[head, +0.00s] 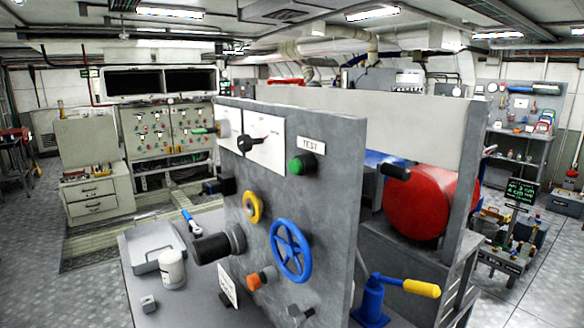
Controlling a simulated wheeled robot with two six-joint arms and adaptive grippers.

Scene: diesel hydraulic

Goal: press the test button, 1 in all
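The green test button (296,166) sits in a dark collar near the top right of the grey upright panel (340,200). A white label (311,145) reading TEST is just above it. The button faces the left front; I cannot tell how far it is pushed in. Nothing touches or covers it. Neither of my grippers shows in the head view.
The panel also bears a black lever switch (246,144), a yellow ring (252,207), a blue handwheel (291,250), an orange knob (262,279) and a projecting black cylinder (212,248). A grey tray (150,262) and white canister (172,269) stand on the bench. Space before the button is clear.

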